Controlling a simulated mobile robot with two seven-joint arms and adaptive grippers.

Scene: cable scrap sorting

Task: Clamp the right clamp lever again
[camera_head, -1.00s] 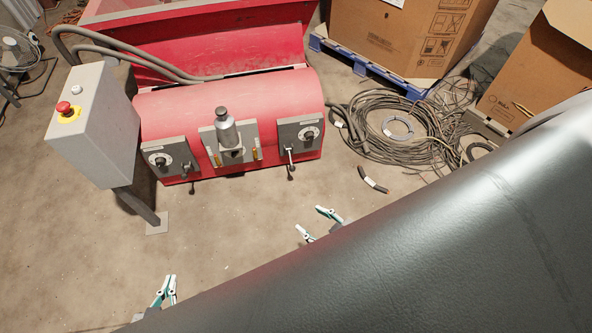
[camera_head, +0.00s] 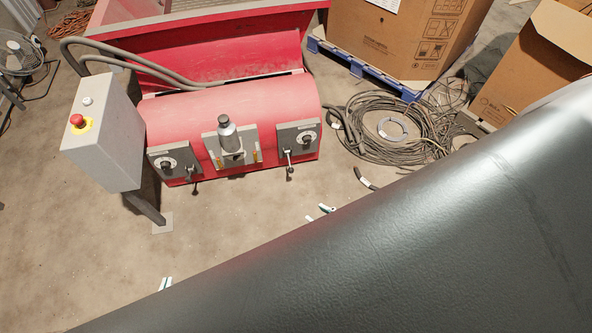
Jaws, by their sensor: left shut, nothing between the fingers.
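The right clamp lever (camera_head: 289,167) is a thin metal lever with a dark knob. It hangs down from the right grey plate (camera_head: 298,138) on the front of the red machine (camera_head: 230,105). My dark arm or body hides the rest of both grippers.
The left clamp lever (camera_head: 192,175) hangs at the left plate. A grey control box (camera_head: 105,135) with a red button stands left of the machine. Cable coils (camera_head: 385,125) and a short cable piece (camera_head: 366,179) lie to the right.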

